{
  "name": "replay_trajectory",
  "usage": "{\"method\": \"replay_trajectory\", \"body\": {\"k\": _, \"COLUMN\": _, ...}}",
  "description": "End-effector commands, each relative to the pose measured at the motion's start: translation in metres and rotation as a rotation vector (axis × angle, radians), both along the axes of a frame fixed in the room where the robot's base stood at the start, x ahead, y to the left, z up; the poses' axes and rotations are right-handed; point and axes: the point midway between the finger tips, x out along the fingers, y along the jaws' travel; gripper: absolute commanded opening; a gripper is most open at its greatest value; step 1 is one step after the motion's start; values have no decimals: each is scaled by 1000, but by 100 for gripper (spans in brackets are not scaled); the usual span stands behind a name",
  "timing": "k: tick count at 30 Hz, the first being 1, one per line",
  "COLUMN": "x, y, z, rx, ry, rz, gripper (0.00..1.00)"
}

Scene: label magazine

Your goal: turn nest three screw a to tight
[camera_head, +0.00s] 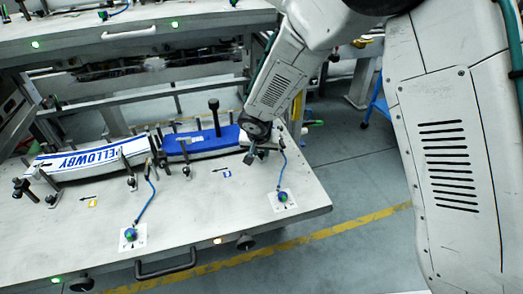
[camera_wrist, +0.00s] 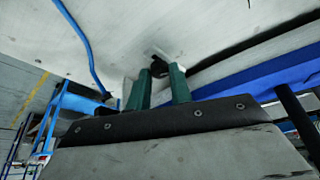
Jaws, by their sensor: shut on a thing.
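My gripper (camera_head: 254,156) is at the right end of the nest that holds a blue piece (camera_head: 200,142), low over the pale drawer top. In the wrist view its two green fingers (camera_wrist: 160,78) are shut on a small dark screw head (camera_wrist: 159,66), with the pale plate behind it. The head view does not show the screw clearly, as my gripper covers it. I cannot tell how tight the screw is.
A black post (camera_head: 214,115) stands up at the blue piece. Blue cables rise from green-lit sockets (camera_head: 283,199) (camera_head: 130,235). The drawer's front top is mostly clear.

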Motion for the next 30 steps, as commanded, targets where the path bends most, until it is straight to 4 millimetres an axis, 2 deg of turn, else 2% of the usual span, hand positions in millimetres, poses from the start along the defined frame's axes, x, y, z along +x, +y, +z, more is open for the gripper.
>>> {"method": "replay_trajectory", "body": {"k": 6, "x": 0, "y": 3, "z": 0, "rx": 1, "ry": 0, "rz": -187, "gripper": 0}}
{"method": "replay_trajectory", "body": {"k": 15, "x": 1, "y": 4, "z": 0, "rx": 2, "ry": 0, "rz": -373, "gripper": 0}}
{"method": "replay_trajectory", "body": {"k": 30, "x": 1, "y": 4, "z": 0, "rx": 2, "ry": 1, "rz": -461, "gripper": 0}}
